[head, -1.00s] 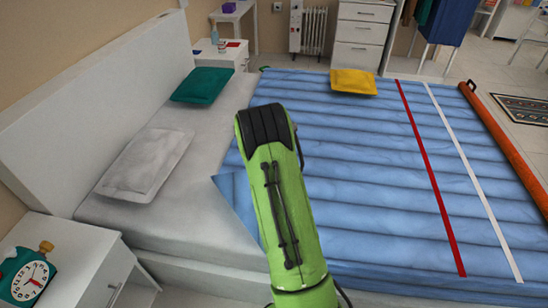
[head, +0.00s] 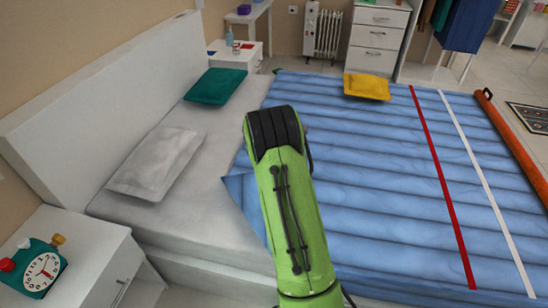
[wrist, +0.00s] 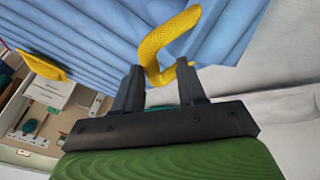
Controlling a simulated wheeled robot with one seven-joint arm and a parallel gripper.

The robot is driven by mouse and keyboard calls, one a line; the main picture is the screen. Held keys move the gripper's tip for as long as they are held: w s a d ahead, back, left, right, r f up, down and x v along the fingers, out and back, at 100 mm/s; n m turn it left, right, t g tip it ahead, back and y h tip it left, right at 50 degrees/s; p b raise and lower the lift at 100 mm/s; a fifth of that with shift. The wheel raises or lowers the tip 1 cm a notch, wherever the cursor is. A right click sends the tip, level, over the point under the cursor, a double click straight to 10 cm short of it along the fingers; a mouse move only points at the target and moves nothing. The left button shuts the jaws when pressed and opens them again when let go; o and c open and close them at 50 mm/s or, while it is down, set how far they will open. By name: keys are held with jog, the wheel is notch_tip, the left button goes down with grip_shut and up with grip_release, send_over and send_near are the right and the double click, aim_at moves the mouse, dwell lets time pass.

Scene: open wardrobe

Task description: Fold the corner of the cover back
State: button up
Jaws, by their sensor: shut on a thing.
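The blue quilted cover (head: 380,165) lies over the bed, with one red and one white stripe towards its right end. A darker blue corner (head: 240,192) lies folded beside my arm in the head view. In the wrist view, a bent yellow strap (wrist: 158,45) stands at the edge of the cover (wrist: 110,30). My gripper (wrist: 160,68) is shut on the yellow strap, which passes between its fingers. In the head view my arm hides the gripper and the strap.
A grey pillow (head: 156,163) and a green pillow (head: 215,86) lie on the bare pale sheet (head: 190,215). A yellow cushion (head: 366,87) lies on the cover's far side. A nightstand (head: 88,255) with a green clock (head: 42,272) stands at the near left.

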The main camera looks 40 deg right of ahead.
jog(key=p+v, duration=0.3)
jog(key=v, duration=1.2)
jog(key=shift+s+r, duration=0.1)
jog(key=shift+r, duration=0.05)
jog(key=s+a+r+t+y+p, duration=0.1)
jog(key=s+a+r+p, duration=0.2)
jog(key=s+a+r, duration=0.35)
jog(key=s+a+r+y+p, duration=0.2)
jog(key=s+a+r, duration=0.2)
jog(key=a+r, duration=0.45)
jog(key=s+a+r+p, duration=0.1)
jog(key=s+a+r, duration=0.1)
jog(key=s+a, duration=0.2)
jog(key=s+a+r+y+p, duration=0.1)
jog(key=s+a+r+p, duration=0.1)
jog(key=s, duration=0.8)
jog(key=shift+s+a+r, duration=0.4)
jog(key=shift+a+r, duration=0.15)
jog(key=shift+a, duration=0.45)
